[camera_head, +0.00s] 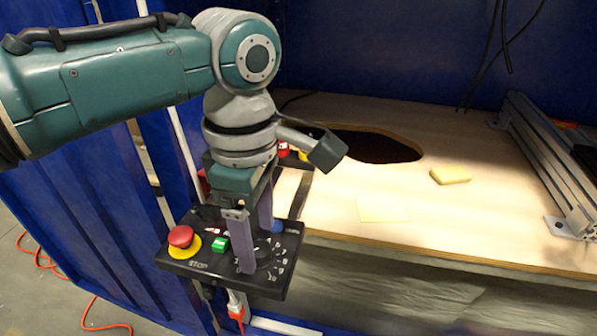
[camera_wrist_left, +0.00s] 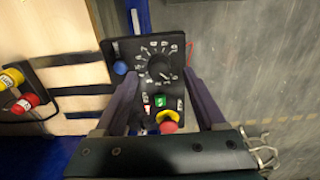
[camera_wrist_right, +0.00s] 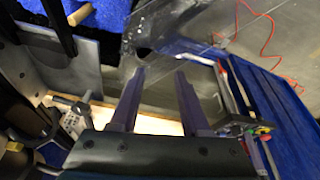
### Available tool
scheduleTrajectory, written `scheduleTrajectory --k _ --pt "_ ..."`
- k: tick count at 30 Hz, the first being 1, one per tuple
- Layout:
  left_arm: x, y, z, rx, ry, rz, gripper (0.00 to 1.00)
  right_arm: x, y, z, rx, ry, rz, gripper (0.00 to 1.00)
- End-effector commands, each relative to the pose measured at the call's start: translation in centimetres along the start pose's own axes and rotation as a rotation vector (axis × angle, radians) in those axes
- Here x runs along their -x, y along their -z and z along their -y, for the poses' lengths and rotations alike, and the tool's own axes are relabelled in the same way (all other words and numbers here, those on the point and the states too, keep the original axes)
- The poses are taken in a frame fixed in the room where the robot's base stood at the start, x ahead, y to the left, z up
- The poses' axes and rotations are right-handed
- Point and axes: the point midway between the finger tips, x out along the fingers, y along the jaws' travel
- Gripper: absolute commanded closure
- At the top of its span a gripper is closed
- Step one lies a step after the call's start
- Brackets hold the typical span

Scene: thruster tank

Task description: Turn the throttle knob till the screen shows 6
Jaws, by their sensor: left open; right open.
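The black control box (camera_head: 190,263) sticks out at the table's front left corner. Its round black throttle knob (camera_head: 263,256) is ringed by white marks and partly hidden behind my left gripper (camera_head: 255,248). That gripper points down and is open, its fingertips on either side of the knob. In the left wrist view the knob (camera_wrist_left: 160,68) sits between the two fingertips, a little beyond them; I cannot tell whether they touch it. I can make out no number on a screen. My right gripper (camera_wrist_right: 160,72) is open and empty, away from the box, and not in the head view.
The box also carries a red stop button (camera_head: 181,237) on a yellow ring, a green switch (camera_head: 220,244) and a blue button (camera_wrist_left: 120,67). The wooden table (camera_head: 330,212) has a dark hole (camera_head: 375,147), a yellow sponge (camera_head: 450,175) and a metal rail (camera_head: 550,160).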

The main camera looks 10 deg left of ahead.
Motion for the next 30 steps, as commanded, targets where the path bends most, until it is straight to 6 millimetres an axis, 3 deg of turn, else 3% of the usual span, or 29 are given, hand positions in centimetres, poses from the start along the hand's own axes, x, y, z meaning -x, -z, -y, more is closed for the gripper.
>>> scheduleTrajectory --k 4,14,30 --pt "-1.9 -0.1 0.0 -0.001 0.001 0.001 0.28 -1.0 -0.4 -0.1 0.004 -0.003 0.001 0.54" --pt "-2.2 -0.1 0.0 -0.003 0.0 0.001 0.28 -1.0 -0.4 -0.1 0.005 -0.004 0.002 0.54" --pt "-2.2 -0.1 0.0 -0.003 0.0 0.001 0.86 -1.0 -0.4 0.1 0.0 0.001 0.002 0.54"
